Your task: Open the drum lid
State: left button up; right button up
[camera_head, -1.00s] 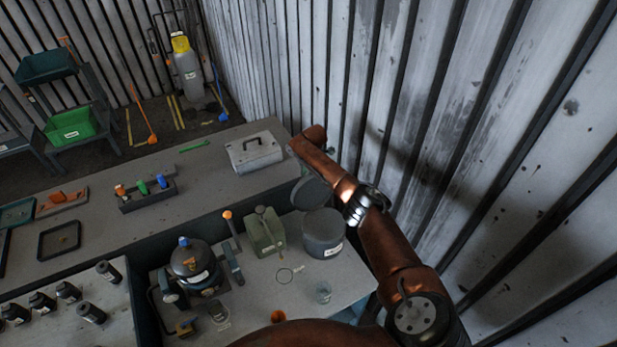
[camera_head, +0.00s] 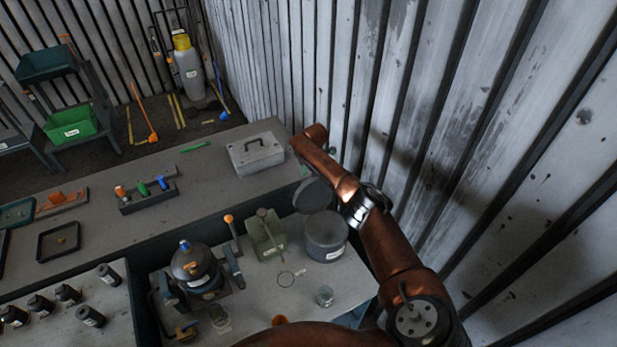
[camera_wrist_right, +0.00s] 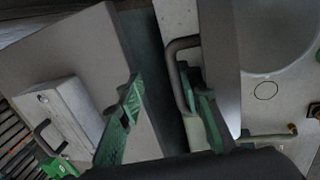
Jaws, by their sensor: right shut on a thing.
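The drum (camera_head: 325,238) is a dark grey cylinder at the right end of the near bench. Its round grey lid (camera_head: 313,194) stands tilted up at the drum's back left edge, away from the drum's top. In the right wrist view the lid (camera_wrist_right: 217,45) shows nearly edge-on, with a bent dark handle (camera_wrist_right: 178,60) on its side. The drum's round top (camera_wrist_right: 285,25) is at upper right there. In the head view my arm hides this gripper. My left gripper is out of view.
A green canister (camera_head: 267,240) stands left of the drum, and a small glass jar (camera_head: 325,296) in front. A grey toolbox (camera_head: 256,155) sits on the back bench. The corrugated wall (camera_head: 480,120) runs close along my right arm.

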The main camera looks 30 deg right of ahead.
jog(key=shift+o, duration=0.5)
jog(key=shift+t, duration=0.3)
jog(key=r, duration=0.1)
jog(key=w+r, duration=0.2)
jog(key=shift+w+d+r, duration=0.15)
jog(key=shift+w+d, duration=0.05)
jog(key=shift+d, duration=0.05)
jog(key=shift+o, duration=0.8)
jog(key=shift+w+d+r, duration=0.2)
jog(key=shift+d+r, duration=0.05)
jog(key=shift+r, duration=0.3)
jog(key=shift+o, duration=0.5)
jog(key=shift+w+r, duration=0.1)
jog(key=shift+r, duration=0.8)
jog(key=shift+w+r, duration=0.3)
jog(key=shift+r, duration=0.6)
jog(key=c, duration=0.4)
jog(key=shift+o, duration=0.2)
jog(key=v, duration=1.1)
jog(key=shift+s+a+r, duration=0.15)
jog(key=shift+s+r, duration=0.05)
jog(key=shift+s, duration=0.2)
